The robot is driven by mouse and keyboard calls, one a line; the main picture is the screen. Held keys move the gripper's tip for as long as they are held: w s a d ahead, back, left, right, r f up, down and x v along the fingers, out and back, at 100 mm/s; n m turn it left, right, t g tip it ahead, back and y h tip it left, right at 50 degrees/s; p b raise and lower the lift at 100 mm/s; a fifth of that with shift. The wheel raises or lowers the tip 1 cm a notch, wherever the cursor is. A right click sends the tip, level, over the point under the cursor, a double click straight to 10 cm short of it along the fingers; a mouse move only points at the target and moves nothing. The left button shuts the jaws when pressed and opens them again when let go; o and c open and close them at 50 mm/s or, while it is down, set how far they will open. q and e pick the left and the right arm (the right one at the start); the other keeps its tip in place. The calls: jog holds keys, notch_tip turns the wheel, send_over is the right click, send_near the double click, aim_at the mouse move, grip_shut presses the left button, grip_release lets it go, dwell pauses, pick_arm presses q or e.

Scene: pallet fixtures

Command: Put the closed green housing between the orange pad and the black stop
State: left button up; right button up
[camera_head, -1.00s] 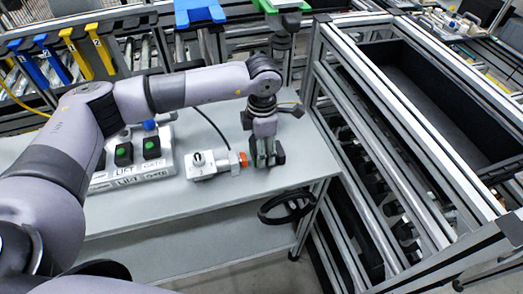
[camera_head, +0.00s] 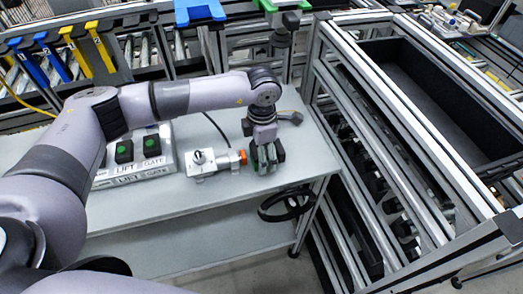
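My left gripper (camera_head: 267,157) points down over the grey bench, just right of the clamp fixture. Its dark fingers stand on both sides of a narrow green part, the green housing (camera_head: 262,154), and appear closed on it. The fingers cover most of the housing. The orange pad (camera_head: 243,157) is the tip of the pale grey clamp (camera_head: 205,163) and faces the housing from the left, with a small gap visible. I cannot make out the black stop apart from the dark gripper fingers. My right gripper is not in view.
A control box (camera_head: 145,160) with green buttons and LIFT and GATE labels sits left of the clamp. A grey connector (camera_head: 290,116) with a cable lies behind the gripper. A metal-framed rack (camera_head: 385,120) stands close on the right. The bench front (camera_head: 200,203) is clear.

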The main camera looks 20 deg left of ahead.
pick_arm(q)
jog(key=shift+r, duration=0.1)
jog(key=shift+r+p, duration=0.25)
jog(key=shift+p, duration=0.05)
notch_tip(320, 180, up, 10)
jog(key=b, duration=0.3)
jog(key=shift+r+b, duration=0.1)
jog(key=shift+b, duration=0.25)
jog(key=shift+r, duration=0.75)
